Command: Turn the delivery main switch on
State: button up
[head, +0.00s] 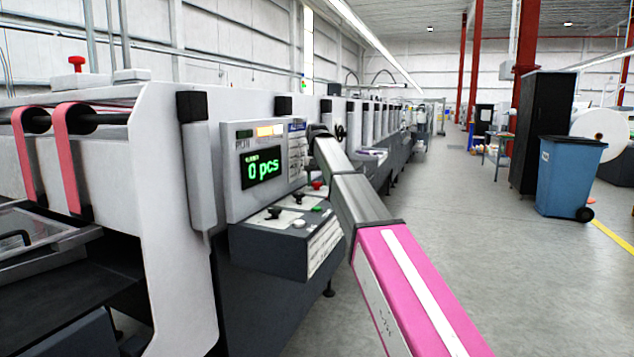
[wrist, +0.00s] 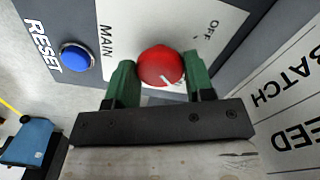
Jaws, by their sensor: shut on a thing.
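In the wrist view the main switch is a round red knob (wrist: 160,64) with a white pointer line, on a light plate (wrist: 232,25) marked MAIN and OFF. The pointer line slants towards the lower right of the picture, not at the OFF word at upper right. My gripper (wrist: 159,68) has its two green fingers on either side of the knob and is shut on it.
A blue RESET button (wrist: 77,57) sits left of the switch. The panel display (head: 262,167) reads 0 pcs in green. Below it, a console (head: 270,250) carries several small knobs and buttons. A blue bin (head: 568,178) stands across the open grey aisle (head: 480,240).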

jog(key=shift+m, duration=0.4)
jog(key=o, duration=0.9)
